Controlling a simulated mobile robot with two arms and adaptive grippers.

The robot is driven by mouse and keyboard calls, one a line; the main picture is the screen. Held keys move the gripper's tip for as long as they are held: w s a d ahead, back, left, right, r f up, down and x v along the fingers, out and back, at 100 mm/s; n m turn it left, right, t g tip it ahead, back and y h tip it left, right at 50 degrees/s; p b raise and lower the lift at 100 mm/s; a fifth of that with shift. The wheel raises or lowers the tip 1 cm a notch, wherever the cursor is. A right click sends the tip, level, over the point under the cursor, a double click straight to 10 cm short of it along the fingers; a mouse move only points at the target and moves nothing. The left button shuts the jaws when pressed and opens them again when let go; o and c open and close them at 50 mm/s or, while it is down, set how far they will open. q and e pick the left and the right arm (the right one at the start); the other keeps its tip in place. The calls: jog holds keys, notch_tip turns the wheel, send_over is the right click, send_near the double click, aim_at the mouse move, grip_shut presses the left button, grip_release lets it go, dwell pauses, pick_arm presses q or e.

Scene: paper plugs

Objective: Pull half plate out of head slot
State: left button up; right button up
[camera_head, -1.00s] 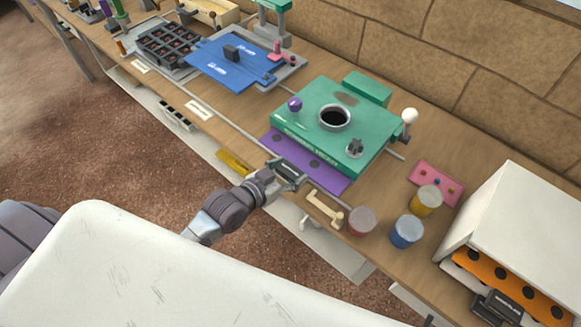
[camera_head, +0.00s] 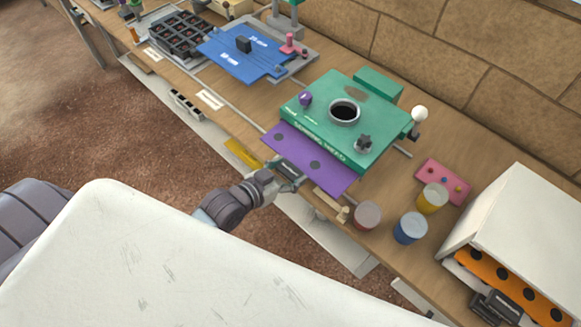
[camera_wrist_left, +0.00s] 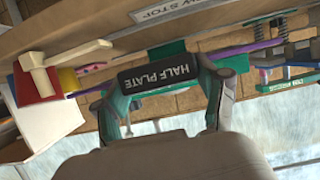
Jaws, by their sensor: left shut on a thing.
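The green head block (camera_head: 335,122) has a round dark opening on top. My left gripper (camera_head: 287,174) is at the plate's front edge. In the left wrist view, its two fingers stand on either side of the black handle (camera_wrist_left: 167,66), which reads HALF PLATE upside down. The gripper is shut on this handle. The plate's inner end is hidden inside the head. My right gripper is not in view.
Red (camera_head: 366,216), blue (camera_head: 410,228) and yellow (camera_head: 432,198) jars stand to the right of the plate. A cream tool (camera_head: 330,203) lies close to the gripper. A white box (camera_head: 525,215) with an orange plate (camera_head: 510,283) stands at right. Open floor lies left of the bench.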

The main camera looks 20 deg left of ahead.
pick_arm(q)
jog(key=s+a+p, duration=0.4)
jog(key=s, duration=0.7)
jog(key=shift+s+a, duration=0.15)
jog(key=shift+s, duration=0.25)
dwell(2.7)
jog(key=shift+s+a, duration=0.1)
jog(key=shift+s, duration=0.15)
jog(key=shift+s+a+p, duration=0.25)
jog(key=shift+s+p, duration=0.05)
jog(key=shift+s, duration=0.4)
jog(key=shift+s+a+p, duration=0.25)
jog(key=shift+s, duration=0.45)
